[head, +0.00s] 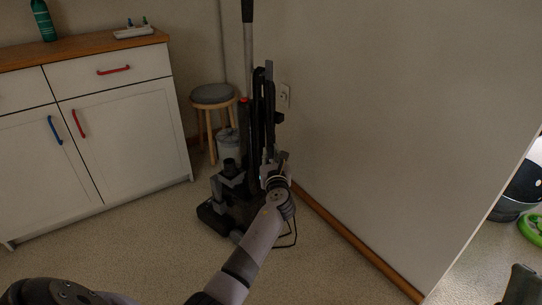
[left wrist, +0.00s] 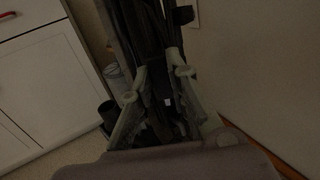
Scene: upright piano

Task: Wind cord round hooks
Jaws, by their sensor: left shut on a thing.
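An upright vacuum cleaner (head: 243,130) stands by the wall, with a tall handle and a dark base. Dark hook-like parts show on its right side, an upper one (head: 269,70) and a lower one (head: 279,117). My left gripper (head: 275,160) is at the vacuum's right side, below these, shut on the cord. A dark cord (head: 295,236) hangs in a loop below the gripper to near the floor. In the left wrist view the gripper's fingers (left wrist: 158,88) flank the dark vacuum body (left wrist: 150,40); the cord between them is too dark to make out. My right gripper is not in view.
A white cabinet (head: 120,130) with a wooden top stands at left. A wall with an outlet (head: 283,95) and wooden baseboard (head: 345,235) runs close at right. The front floor is clear.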

